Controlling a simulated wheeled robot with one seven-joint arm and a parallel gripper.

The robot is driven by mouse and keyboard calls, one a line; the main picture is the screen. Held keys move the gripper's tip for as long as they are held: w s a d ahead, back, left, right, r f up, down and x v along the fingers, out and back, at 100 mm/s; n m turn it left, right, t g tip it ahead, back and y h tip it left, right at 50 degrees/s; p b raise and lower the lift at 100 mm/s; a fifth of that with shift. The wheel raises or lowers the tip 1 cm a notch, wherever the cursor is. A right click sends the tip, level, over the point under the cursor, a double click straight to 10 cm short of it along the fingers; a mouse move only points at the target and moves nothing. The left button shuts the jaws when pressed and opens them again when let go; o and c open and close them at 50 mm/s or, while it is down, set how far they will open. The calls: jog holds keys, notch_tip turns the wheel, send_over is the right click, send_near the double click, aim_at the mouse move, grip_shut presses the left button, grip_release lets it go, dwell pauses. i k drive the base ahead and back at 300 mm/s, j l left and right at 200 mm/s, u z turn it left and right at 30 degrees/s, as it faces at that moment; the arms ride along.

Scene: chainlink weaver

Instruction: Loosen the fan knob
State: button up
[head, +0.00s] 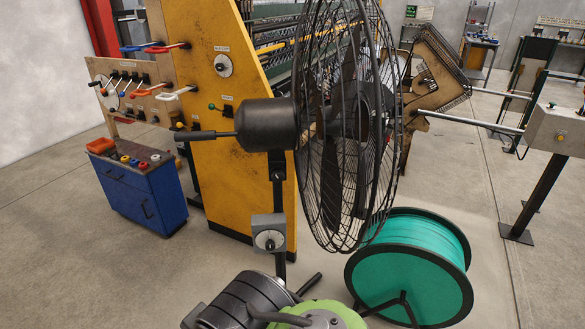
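A large black caged fan (345,130) stands on a dark pole in the middle of the head view, its cage facing right. Its dark motor housing (266,125) is at the cage's left, with a black rod handle (205,135) sticking out to the left. A grey box on the pole carries a round knob with a pale dial (268,240). Its pointer is too small to read surely. Dark and green rounded parts at the bottom edge look like my own arm, below the box.
A green spool (410,275) with black rims sits on the floor right of the pole. A yellow machine panel (205,95) stands close behind the fan. A blue cabinet (140,190) is at left, a grey post-mounted box (558,130) at right. Floor between spool and post is clear.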

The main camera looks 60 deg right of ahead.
aim_at(278, 177)
jog(key=z, duration=1.65)
